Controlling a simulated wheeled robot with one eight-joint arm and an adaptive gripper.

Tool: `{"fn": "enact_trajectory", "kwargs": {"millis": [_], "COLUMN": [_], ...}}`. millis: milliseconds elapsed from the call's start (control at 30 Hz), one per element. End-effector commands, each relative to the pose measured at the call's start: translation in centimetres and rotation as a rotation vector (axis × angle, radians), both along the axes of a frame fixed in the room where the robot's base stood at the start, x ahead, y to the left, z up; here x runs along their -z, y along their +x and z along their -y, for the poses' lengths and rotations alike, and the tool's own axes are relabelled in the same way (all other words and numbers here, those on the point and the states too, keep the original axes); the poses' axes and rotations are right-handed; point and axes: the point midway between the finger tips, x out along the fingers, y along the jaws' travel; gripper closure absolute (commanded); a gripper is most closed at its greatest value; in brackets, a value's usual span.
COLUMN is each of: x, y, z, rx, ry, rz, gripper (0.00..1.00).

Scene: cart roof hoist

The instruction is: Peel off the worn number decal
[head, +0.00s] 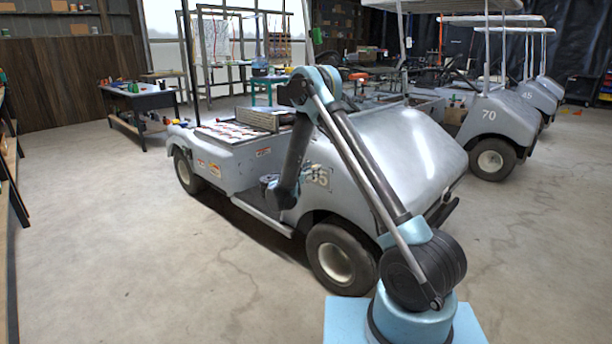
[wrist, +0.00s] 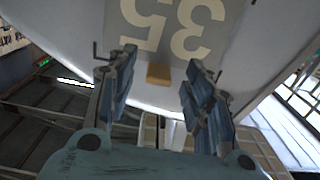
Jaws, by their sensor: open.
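The number decal (head: 318,176) is on the grey cart's side panel, above and behind the front wheel. In the head view my arm partly covers it. In the wrist view the decal (wrist: 180,28) is a grey patch with large pale digits, upside down and cut off by the top edge. A small tan tab (wrist: 158,75) sits just below the patch, between my fingers in the picture. My gripper (wrist: 160,62) is open, with a finger on either side of the tab and nothing held. Contact with the panel cannot be told. In the head view my gripper (head: 270,184) is small and unclear.
The cart (head: 415,150) stands in front of me, its front wheel (head: 335,262) close to my base. Other carts (head: 492,118) are parked at the right. A workbench (head: 140,100) stands at the back left. Open concrete floor lies to the left.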

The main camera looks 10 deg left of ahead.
Motion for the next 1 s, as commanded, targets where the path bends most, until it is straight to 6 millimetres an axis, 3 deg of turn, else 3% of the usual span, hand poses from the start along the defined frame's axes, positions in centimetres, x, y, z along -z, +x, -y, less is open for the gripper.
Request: {"fn": "enact_trajectory", "kwargs": {"millis": [467, 500, 700, 800, 833, 933, 1000], "x": [0.0, 0.0, 0.0, 0.0, 0.0, 0.0, 0.0], "y": [1.04, 1.03, 1.02, 1.03, 1.02, 1.03, 1.04], "z": [0.85, 0.84, 0.85, 0.84, 0.83, 0.83, 0.82], "rx": [0.0, 0.0, 0.0, 0.0, 0.0, 0.0, 0.0], "ry": [0.0, 0.0, 0.0, 0.0, 0.0, 0.0, 0.0], "rz": [0.0, 0.0, 0.0, 0.0, 0.0, 0.0, 0.0], "gripper": [0.53, 0.56, 1.0, 1.0, 0.8, 1.0, 1.0]}}
